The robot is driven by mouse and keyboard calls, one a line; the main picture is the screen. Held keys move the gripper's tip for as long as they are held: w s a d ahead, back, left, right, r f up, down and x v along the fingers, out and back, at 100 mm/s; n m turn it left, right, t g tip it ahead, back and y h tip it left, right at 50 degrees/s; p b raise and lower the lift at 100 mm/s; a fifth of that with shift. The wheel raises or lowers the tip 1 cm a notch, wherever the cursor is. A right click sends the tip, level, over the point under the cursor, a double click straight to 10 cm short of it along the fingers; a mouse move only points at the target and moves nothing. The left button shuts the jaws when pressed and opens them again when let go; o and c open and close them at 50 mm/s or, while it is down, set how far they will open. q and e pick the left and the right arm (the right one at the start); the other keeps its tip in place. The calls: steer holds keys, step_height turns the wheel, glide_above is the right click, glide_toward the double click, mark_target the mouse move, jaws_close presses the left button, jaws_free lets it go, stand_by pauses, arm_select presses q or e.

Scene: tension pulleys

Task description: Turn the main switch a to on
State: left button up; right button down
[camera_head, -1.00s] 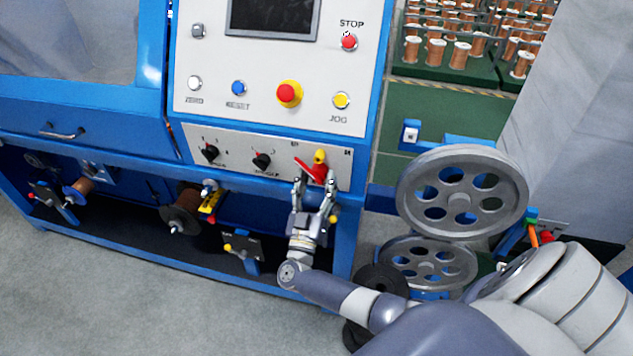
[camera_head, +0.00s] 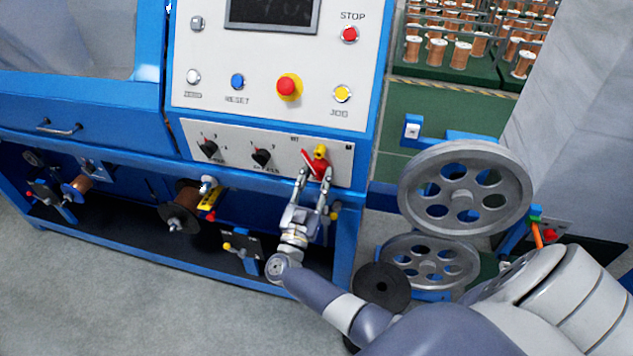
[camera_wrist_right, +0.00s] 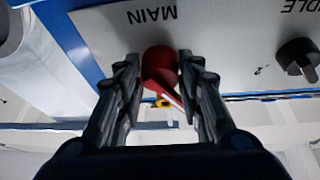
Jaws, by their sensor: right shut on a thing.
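The main switch is a red rotary handle (camera_head: 316,164) with a yellow part behind it, at the right end of the lower white panel. In the right wrist view the red handle (camera_wrist_right: 160,68) sits between my fingers, just below the printed word MAIN. My right gripper (camera_head: 316,178) reaches up from below and is shut on the red handle. The handle's pointer leans toward the upper left in the head view. The fingers partly cover the handle's lower part. My left gripper is not in view.
Two black knobs (camera_head: 261,157) sit left of the switch on the same panel. Above are a red emergency button (camera_head: 288,87), a yellow jog button (camera_head: 342,93) and a stop button (camera_head: 349,34). Grey pulley wheels (camera_head: 465,187) stand to the right, near my right arm.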

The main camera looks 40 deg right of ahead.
steer(key=shift+w+a+m+g+h+b, duration=0.15)
steer(key=shift+m+g+b, duration=0.45)
steer(key=shift+m, duration=0.7)
steer(key=shift+s+d+m+g+h+b, duration=0.1)
steer(key=shift+m+g+h+b, duration=0.2)
steer(key=shift+m+g, duration=0.7)
steer(key=shift+m, duration=0.5)
steer(key=c, duration=1.1)
jaws_free()
steer(key=shift+r, duration=0.15)
step_height(320, 180, up, 10)
steer(key=shift+w+f, duration=0.1)
